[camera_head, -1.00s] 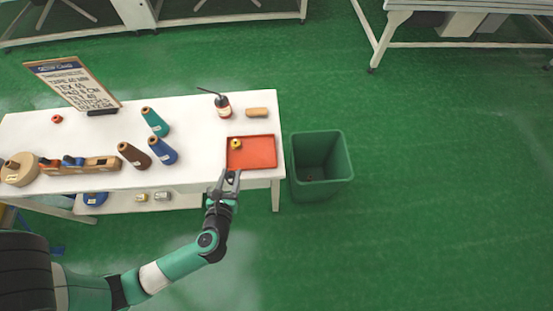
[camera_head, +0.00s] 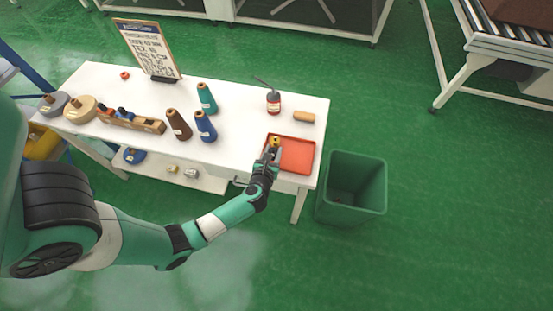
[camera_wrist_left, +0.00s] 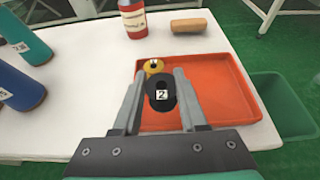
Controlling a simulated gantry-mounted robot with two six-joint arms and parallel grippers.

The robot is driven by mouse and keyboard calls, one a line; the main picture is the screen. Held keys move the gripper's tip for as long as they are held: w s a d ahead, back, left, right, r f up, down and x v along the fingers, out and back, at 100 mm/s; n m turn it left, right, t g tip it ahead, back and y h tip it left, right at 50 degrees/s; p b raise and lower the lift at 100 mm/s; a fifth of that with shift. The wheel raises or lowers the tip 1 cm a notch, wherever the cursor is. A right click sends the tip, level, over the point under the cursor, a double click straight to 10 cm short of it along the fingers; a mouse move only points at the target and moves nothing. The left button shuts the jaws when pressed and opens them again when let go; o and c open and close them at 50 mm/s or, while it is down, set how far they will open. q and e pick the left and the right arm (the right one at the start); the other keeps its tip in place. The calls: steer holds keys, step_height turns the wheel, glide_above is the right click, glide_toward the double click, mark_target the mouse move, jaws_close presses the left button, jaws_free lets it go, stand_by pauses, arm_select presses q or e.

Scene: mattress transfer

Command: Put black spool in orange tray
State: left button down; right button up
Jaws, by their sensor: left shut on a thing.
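The orange tray (camera_head: 300,155) lies near the right end of the white table; it also shows in the left wrist view (camera_wrist_left: 222,88). My left gripper (camera_head: 271,154) is at the tray's left side in the head view. In the left wrist view, my left gripper (camera_wrist_left: 162,90) is shut on the black spool (camera_wrist_left: 159,88), which has a white label marked 2. The spool is over the tray; whether it touches the tray floor I cannot tell. A yellow spool (camera_wrist_left: 153,66) sits in the tray just beyond it. My right gripper is not in view.
Cone spools in brown (camera_head: 179,126), blue (camera_head: 205,128) and teal (camera_head: 207,98) stand left of the tray. A red-labelled bottle (camera_head: 273,101) and a tan block (camera_head: 304,117) are behind it. A green bin (camera_head: 353,186) stands on the floor at the right.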

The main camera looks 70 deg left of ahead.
arm_select(q)
steer(key=shift+w+a+f, duration=0.35)
steer(key=shift+w+f, duration=0.2)
steer(key=shift+f, duration=0.15)
steer(key=f+b, duration=0.1)
steer(key=f, duration=0.1)
steer(key=f+b, duration=0.1)
steer(key=b, duration=0.1)
steer(key=shift+w+a+f, duration=0.1)
steer(key=shift+w+f, duration=0.1)
steer(key=shift+f, duration=0.2)
steer(key=shift+r, duration=0.15)
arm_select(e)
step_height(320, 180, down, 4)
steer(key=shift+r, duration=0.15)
arm_select(q)
steer(key=shift+c, duration=2.2)
jaws_free()
